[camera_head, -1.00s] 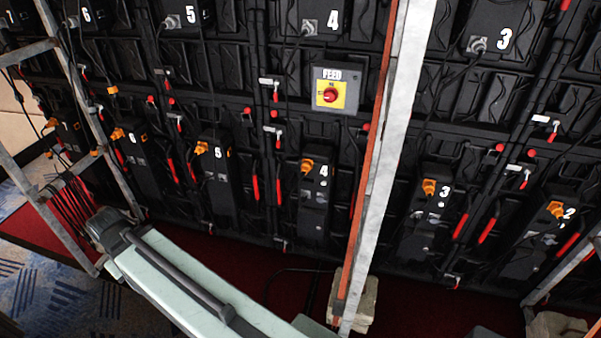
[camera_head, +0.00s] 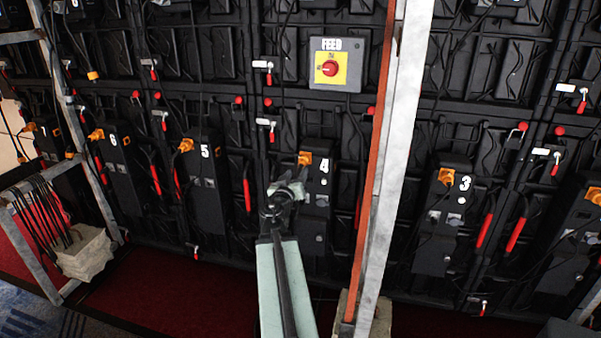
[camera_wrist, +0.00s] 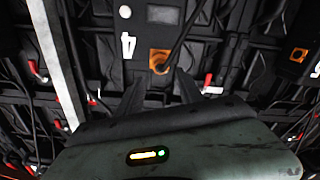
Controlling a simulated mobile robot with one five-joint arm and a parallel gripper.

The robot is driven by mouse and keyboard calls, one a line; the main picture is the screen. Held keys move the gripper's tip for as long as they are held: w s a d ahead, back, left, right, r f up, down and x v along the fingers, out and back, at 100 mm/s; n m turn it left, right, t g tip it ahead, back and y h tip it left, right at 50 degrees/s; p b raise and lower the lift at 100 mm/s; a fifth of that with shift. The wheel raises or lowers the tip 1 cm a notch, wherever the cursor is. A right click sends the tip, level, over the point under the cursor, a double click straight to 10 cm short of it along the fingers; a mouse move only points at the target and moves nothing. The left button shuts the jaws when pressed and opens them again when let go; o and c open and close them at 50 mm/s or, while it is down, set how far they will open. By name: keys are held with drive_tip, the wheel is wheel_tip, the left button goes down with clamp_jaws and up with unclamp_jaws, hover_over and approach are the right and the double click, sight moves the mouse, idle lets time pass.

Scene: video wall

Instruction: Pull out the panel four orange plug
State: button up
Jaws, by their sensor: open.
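The panel four orange plug (camera_head: 304,158) sits in the top of the black box marked 4 (camera_head: 318,190) in the head view. In the wrist view the orange plug (camera_wrist: 159,61) shows beside the numeral 4, with a dark cable running up from it. My gripper (camera_head: 287,192) is just below and left of the plug in the head view. In the wrist view my gripper's two dark fingers (camera_wrist: 146,95) are spread apart with nothing between them, and the plug lies beyond them. My gripper is apart from the plug as far as the wrist view shows.
A grey upright with an orange-red strip (camera_head: 385,160) stands right of panel four. The yellow FEED switch (camera_head: 331,69) is above it. Similar orange plugs sit on panel five (camera_head: 186,145) and panel three (camera_head: 446,177). A weighted frame foot (camera_head: 85,252) is at the left.

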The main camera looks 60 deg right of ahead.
sight(301, 166)
drive_tip(key=x, duration=0.7)
drive_tip(key=shift+w+d, duration=0.15)
drive_tip(key=shift+d, duration=0.15)
drive_tip(key=shift+c, duration=0.2)
